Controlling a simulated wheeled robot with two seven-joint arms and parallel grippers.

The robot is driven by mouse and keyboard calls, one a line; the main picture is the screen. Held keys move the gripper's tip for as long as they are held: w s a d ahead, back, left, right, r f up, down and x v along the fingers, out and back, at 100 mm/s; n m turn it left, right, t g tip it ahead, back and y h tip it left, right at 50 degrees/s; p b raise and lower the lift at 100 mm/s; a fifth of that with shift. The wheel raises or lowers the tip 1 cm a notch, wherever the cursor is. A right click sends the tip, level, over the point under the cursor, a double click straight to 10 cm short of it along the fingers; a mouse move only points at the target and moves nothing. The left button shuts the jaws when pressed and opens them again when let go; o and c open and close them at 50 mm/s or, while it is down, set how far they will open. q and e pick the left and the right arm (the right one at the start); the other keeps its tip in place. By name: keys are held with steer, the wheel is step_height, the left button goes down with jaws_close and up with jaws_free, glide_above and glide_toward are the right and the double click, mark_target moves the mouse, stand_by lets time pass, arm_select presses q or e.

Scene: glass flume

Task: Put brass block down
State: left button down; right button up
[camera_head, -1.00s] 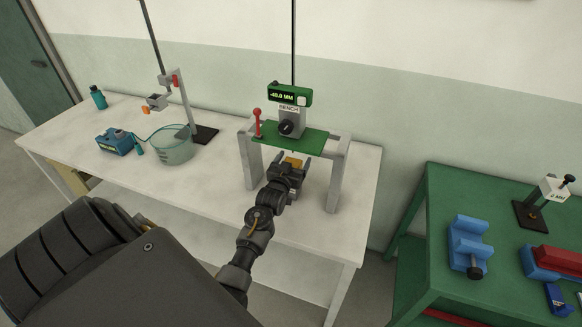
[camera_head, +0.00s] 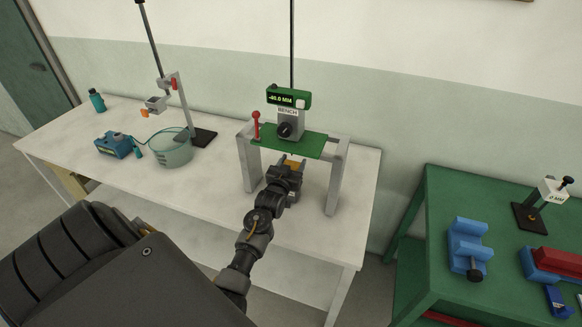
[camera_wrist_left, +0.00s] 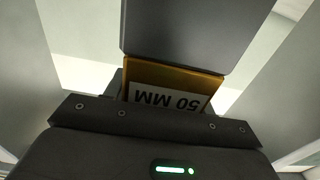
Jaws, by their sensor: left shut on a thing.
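The brass block (camera_head: 292,164) is held at the end of my left gripper (camera_head: 290,166), under the green top of the grey stand (camera_head: 248,165) on the white table. In the left wrist view the block (camera_wrist_left: 165,90) shows its brass edge and a white label reading "50 MM", upside down. The left gripper (camera_wrist_left: 165,100) is shut on it. Part of the block is hidden by the gripper, and I cannot tell whether its underside touches the table. My right gripper is not in view.
A green readout (camera_head: 289,98) showing -40.0 MM and a red-knobbed lever (camera_head: 256,125) sit on the stand. The stand's legs flank my gripper closely. A beaker (camera_head: 172,150) and blue box (camera_head: 113,146) stand left. A green table (camera_head: 440,215) with blue blocks is at right.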

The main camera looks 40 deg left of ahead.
mark_target(292, 162)
arm_select(q)
steer(key=shift+r, duration=0.2)
steer(key=shift+r+b, duration=0.75)
steer(key=shift+r, duration=0.65)
steer(key=shift+s+d+r, duration=0.1)
steer(key=shift+s+d, duration=0.05)
steer(key=shift+s, duration=0.15)
steer(key=b+v, duration=0.5)
steer(key=v, duration=1.2)
steer(key=shift+s, duration=0.15)
steer(key=shift+d+r, duration=0.1)
